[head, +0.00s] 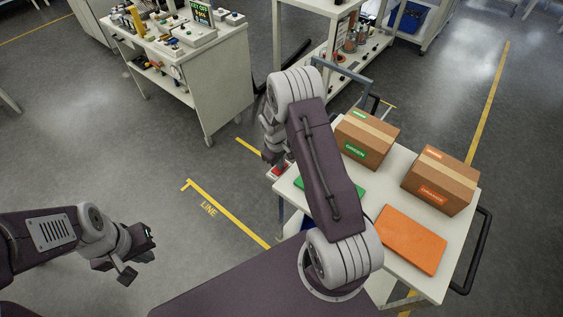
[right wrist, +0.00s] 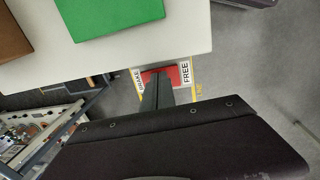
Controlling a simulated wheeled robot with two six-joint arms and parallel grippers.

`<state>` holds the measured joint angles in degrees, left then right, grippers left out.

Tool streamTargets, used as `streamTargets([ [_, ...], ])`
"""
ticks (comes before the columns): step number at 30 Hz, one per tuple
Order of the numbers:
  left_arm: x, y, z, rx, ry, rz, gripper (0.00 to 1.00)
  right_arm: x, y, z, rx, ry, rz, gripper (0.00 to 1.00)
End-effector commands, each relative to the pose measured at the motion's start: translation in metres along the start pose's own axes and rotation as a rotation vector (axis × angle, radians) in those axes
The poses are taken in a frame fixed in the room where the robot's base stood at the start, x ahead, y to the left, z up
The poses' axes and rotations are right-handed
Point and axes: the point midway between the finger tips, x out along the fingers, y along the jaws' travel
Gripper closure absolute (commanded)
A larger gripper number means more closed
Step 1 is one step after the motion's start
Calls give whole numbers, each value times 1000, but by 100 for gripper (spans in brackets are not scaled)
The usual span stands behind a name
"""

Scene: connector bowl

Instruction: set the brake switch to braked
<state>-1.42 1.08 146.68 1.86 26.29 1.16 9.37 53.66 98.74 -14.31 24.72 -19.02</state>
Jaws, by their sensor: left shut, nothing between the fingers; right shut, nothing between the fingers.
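The brake switch is a red part (right wrist: 180,74) on a pale plate at the cart's edge in the right wrist view. The plate's left label begins "BRAKE", partly covered, and its right label reads "FREE". My right gripper (right wrist: 157,88) is shut and empty, its fingers in front of the left-middle of the switch. I cannot tell whether they touch it, or which way the switch is set. In the head view the red switch (head: 280,171) shows small at the cart's left edge, beside my right wrist. My left gripper (head: 138,259) is shut and empty over the floor at lower left.
The white cart (head: 374,288) carries two cardboard boxes, one green-labelled (head: 366,139) and one orange-labelled (head: 440,180), plus an orange panel (head: 410,239) and a green panel (head: 349,187). A workbench (head: 216,88) stands at upper left. The floor left of the cart is clear.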

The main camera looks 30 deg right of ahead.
Motion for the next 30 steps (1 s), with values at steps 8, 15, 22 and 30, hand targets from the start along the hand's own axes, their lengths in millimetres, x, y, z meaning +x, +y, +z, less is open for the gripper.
streamTargets([
  [8,-14,0,-1,0,0,0,100,-16,1,-2,0,2,2,100],
  [15,-30,1,-3,0,0,0,100,-65,1,-7,1,6,5,100],
  [22,-27,0,-3,0,0,0,100,-116,0,-6,0,4,4,100],
  [30,-27,0,-3,0,0,0,100,-140,0,-5,-1,1,2,100],
])
